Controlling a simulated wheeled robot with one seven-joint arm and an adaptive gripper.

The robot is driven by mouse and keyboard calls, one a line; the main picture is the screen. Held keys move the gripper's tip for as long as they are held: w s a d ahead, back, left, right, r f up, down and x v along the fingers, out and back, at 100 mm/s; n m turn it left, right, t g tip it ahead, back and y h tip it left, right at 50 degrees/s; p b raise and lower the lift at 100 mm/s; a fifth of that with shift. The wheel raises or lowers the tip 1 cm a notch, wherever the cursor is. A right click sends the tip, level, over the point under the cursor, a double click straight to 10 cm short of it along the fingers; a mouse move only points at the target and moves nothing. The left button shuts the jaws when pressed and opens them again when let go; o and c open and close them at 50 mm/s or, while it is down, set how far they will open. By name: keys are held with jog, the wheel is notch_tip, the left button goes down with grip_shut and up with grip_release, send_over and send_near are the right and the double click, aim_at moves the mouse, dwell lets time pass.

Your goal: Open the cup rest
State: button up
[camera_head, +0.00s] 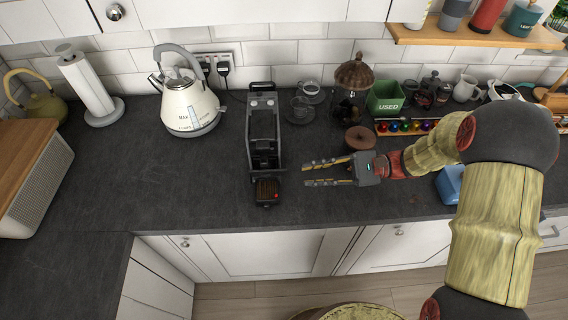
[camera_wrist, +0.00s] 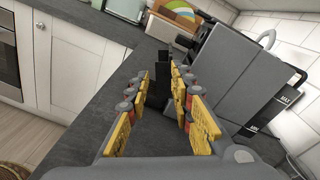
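A narrow black and grey coffee machine (camera_head: 263,135) stands on the worktop left of centre. Its front end carries a small dark cup rest (camera_head: 267,190) with a brownish top and a red dot. I cannot tell whether the rest is folded up or down. My gripper (camera_head: 304,175) is open and empty, just right of the machine's front end, with its fingers pointing left toward it. In the wrist view my gripper (camera_wrist: 162,80) shows both fingers spread. The machine's grey side (camera_wrist: 232,75) fills the right, and a dark part shows beyond the fingertips. I see no contact.
A cream kettle (camera_head: 188,105) stands left of the machine. A brown round object (camera_head: 360,138), a glass grinder-like jar (camera_head: 351,100), a capsule rack (camera_head: 405,127) and a green box (camera_head: 386,97) stand behind and right of my gripper. The front-left worktop (camera_head: 190,185) is clear.

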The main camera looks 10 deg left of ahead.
aim_at(284, 170)
jog(key=shift+m+t+y, duration=0.3)
jog(key=shift+m+y, duration=0.1)
jog(key=x, duration=0.2)
jog(key=r+b+x, duration=0.1)
jog(key=x, duration=0.5)
jog(key=shift+w+r+b, duration=0.25)
jog(key=shift+w+b, duration=0.1)
jog(key=shift+c, duration=0.6)
jog(key=c, duration=0.4)
grip_shut()
